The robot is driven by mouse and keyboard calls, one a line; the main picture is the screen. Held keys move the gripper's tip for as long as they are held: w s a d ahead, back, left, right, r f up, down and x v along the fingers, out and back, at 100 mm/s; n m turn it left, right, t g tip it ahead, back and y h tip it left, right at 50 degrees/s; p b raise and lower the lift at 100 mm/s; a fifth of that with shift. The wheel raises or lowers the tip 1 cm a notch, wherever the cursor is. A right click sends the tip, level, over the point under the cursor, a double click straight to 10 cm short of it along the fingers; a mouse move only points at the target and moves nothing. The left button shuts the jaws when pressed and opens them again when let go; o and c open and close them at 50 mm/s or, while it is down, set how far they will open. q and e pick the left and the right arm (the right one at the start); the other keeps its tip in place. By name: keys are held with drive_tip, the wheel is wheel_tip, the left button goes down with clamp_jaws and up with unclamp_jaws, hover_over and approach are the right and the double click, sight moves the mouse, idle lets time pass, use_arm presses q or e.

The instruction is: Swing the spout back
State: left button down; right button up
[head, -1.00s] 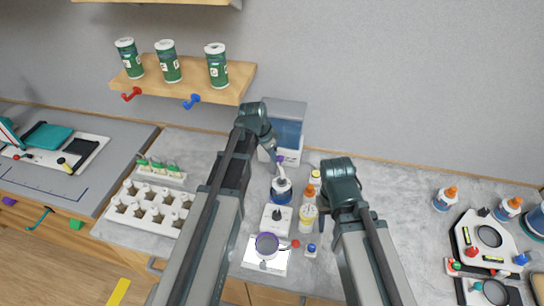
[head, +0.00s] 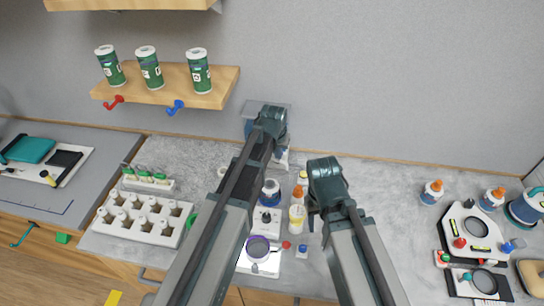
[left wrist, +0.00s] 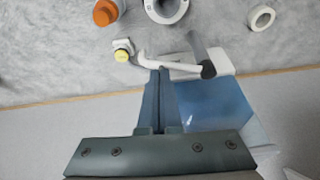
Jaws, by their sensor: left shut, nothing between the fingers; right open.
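The dispenser has a clear blue tank (left wrist: 215,103), seen large in the left wrist view; in the head view my left arm covers most of it. Its spout (left wrist: 175,66) is a thin white bar with a bent end at the left and a dark round cap at the right. My left gripper (left wrist: 163,72) is shut and empty, its fingertips right at the spout's side; whether they touch cannot be told. In the head view its fingertips are hidden behind my arm. My right gripper (head: 313,208) is open, apart from the dispenser, above the counter to the right.
A white rack (head: 150,230) stands left. The counter right of my right arm is clear up to several bottles.

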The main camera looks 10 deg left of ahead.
use_arm(q)
drive_tip(key=shift+w+d+n, duration=0.15)
drive_tip(key=shift+w+d, duration=0.2)
drive_tip(key=shift+w, duration=0.3)
drive_tip(key=shift+w+d+n, duration=0.15)
drive_tip(key=shift+w+d, duration=0.15)
drive_tip(key=shift+w, duration=0.45)
drive_tip(key=s+d+r+p, duration=0.1)
drive_tip(key=s+r+p, duration=0.6)
drive_tip(key=r+p, duration=0.3)
drive_tip(key=shift+d+r, duration=0.2)
use_arm(e)
wheel_tip(320, 180, up, 10)
drive_tip(key=d, duration=0.1)
drive_tip(key=shift+s+r, duration=0.2)
drive_tip(key=shift+s, duration=0.1)
